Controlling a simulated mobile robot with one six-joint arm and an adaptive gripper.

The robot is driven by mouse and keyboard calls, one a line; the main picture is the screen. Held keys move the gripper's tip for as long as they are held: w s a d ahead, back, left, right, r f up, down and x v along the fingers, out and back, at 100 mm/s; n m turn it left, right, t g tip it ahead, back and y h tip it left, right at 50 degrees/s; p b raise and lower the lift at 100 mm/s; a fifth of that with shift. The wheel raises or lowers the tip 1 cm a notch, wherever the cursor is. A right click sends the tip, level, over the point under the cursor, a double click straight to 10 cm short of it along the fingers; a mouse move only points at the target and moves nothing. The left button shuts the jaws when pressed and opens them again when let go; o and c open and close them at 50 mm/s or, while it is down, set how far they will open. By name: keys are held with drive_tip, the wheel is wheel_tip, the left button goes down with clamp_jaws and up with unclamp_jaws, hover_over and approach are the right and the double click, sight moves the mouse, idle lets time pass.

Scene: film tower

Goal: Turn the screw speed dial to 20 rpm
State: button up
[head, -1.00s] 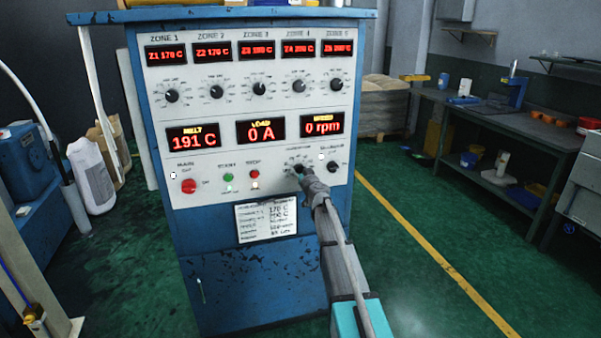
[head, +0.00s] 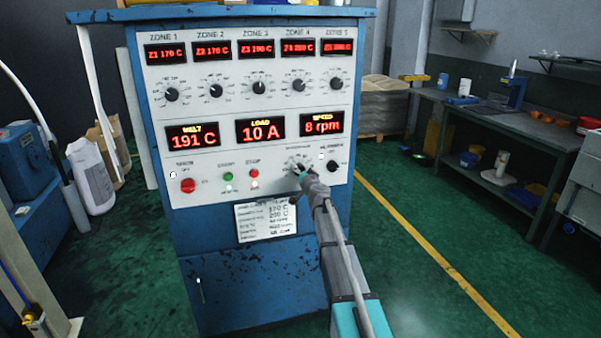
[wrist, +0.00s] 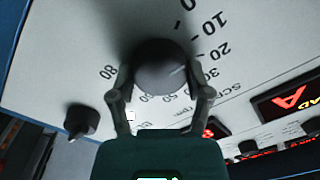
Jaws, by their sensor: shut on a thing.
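The screw speed dial (wrist: 158,62) is a dark round knob on the white panel, seen upside down in the wrist view. Its printed scale with 0, 10, 20, 30 and 80 shows around it. My gripper (wrist: 160,75) is shut on the dial, one finger on each side. In the head view my gripper (head: 303,171) reaches the lower right of the panel and mostly hides the dial. A pale mark shows on the knob, but I cannot read its exact setting. The speed display (head: 322,124) reads 8 rpm.
The load display (head: 261,131) reads 10 A and the melt display (head: 193,136) 191 C. Another black knob (head: 333,166) sits just right of my gripper. A red knob (head: 188,186) and green and red buttons lie left.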

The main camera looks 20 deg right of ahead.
drive_tip(key=m, duration=0.5)
idle(0.4)
drive_tip(key=o, duration=1.2)
drive_tip(key=shift+f, duration=0.1)
drive_tip(key=shift+c, duration=0.2)
drive_tip(key=shift+n, duration=0.3)
